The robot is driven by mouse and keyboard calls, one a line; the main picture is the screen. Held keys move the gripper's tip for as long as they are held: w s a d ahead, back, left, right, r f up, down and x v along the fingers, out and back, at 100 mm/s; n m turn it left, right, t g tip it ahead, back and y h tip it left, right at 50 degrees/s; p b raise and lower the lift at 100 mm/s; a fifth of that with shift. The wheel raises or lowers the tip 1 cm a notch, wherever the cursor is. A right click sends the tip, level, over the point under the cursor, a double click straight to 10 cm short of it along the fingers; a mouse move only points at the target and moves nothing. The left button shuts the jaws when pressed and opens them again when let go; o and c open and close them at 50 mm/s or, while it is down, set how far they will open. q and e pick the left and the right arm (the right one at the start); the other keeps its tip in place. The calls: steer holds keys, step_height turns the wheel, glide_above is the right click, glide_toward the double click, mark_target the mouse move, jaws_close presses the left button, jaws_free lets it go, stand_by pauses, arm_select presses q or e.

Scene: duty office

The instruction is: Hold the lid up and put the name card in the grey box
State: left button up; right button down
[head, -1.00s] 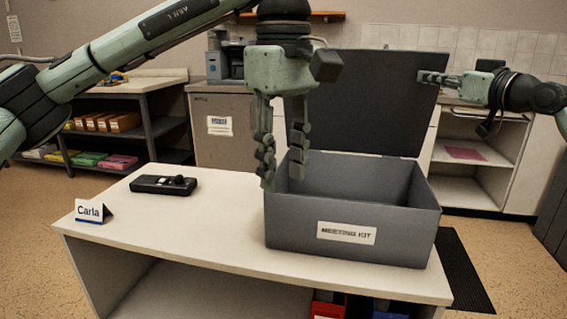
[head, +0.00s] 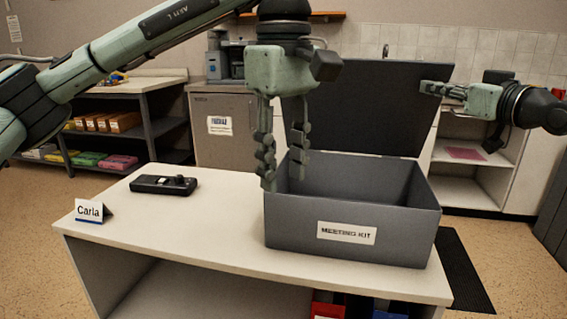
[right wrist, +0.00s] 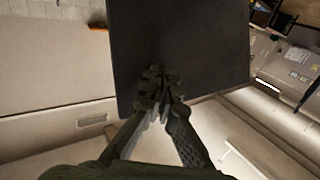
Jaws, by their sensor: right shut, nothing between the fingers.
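The grey box (head: 388,222), labelled MEETING KIT, stands on the right part of the desk with its lid (head: 365,105) raised and leaning back. The inside that shows looks empty. The name card (head: 89,211), reading Carla, stands like a tent at the desk's left front corner. My left gripper (head: 281,183) points down at the box's left end, its fingers apart with nothing between them. My right gripper (head: 424,88) is shut and empty at the lid's right edge. In the right wrist view its fingertips (right wrist: 160,95) overlap the dark lid (right wrist: 185,45); contact is unclear.
A black device (head: 163,185) lies on the desk (head: 200,227) behind the name card. The desk is clear between the card and the box. Red and blue items sit under the desk. A shelf unit with coloured packs and a cabinet stand behind.

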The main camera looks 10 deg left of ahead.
steer(key=shift+s+f, duration=0.5)
steer(key=shift+s, duration=0.35)
steer(key=shift+s+f, duration=0.45)
steer(key=shift+s, duration=0.35)
steer(key=shift+s+f, duration=1.25)
steer(key=shift+s, duration=0.3)
steer(key=shift+s+f, duration=1.35)
steer(key=shift+s+f, duration=0.45)
steer(key=shift+f, duration=0.35)
steer(key=shift+s+f, duration=0.45)
steer(key=shift+f, duration=0.3)
